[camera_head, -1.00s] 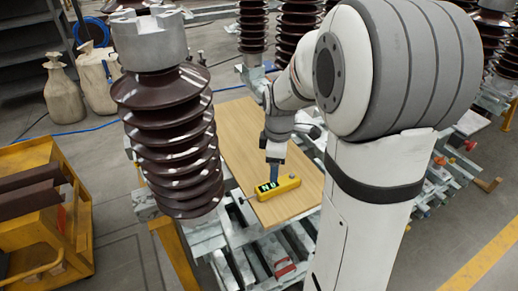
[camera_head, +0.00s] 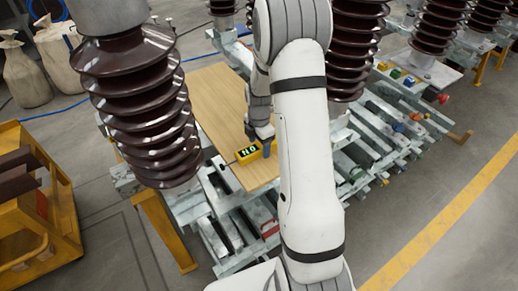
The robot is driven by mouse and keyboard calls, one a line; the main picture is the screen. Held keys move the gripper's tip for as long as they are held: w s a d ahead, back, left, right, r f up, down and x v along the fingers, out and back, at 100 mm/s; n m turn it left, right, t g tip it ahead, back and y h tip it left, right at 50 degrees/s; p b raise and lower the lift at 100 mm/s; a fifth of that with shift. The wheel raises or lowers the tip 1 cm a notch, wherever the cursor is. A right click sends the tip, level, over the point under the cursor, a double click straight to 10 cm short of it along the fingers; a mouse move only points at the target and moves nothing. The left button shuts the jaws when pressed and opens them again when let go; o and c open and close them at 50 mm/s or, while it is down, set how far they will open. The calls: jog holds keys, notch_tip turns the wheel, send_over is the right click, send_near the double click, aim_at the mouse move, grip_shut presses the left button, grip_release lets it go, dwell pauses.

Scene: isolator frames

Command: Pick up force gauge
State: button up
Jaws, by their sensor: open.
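The force gauge (camera_head: 247,154) is a small yellow box with a dark display and a thin rod at its left end. It lies on the wooden board (camera_head: 215,108), near the board's front left edge. My gripper (camera_head: 265,139) is right over the gauge's right end, pointing down. The jaws are open. The gripper and my arm hide the right part of the gauge, and I cannot tell whether the fingers touch it.
A ribbed brown insulator (camera_head: 145,105) stands close on the left of the board. Another insulator (camera_head: 352,45) stands behind my arm on the right. A yellow cart (camera_head: 40,215) is at the left. Metal framework (camera_head: 385,125) lies to the right.

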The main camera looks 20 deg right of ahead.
jog(key=shift+f, duration=0.45)
grip_shut()
dwell(0.5)
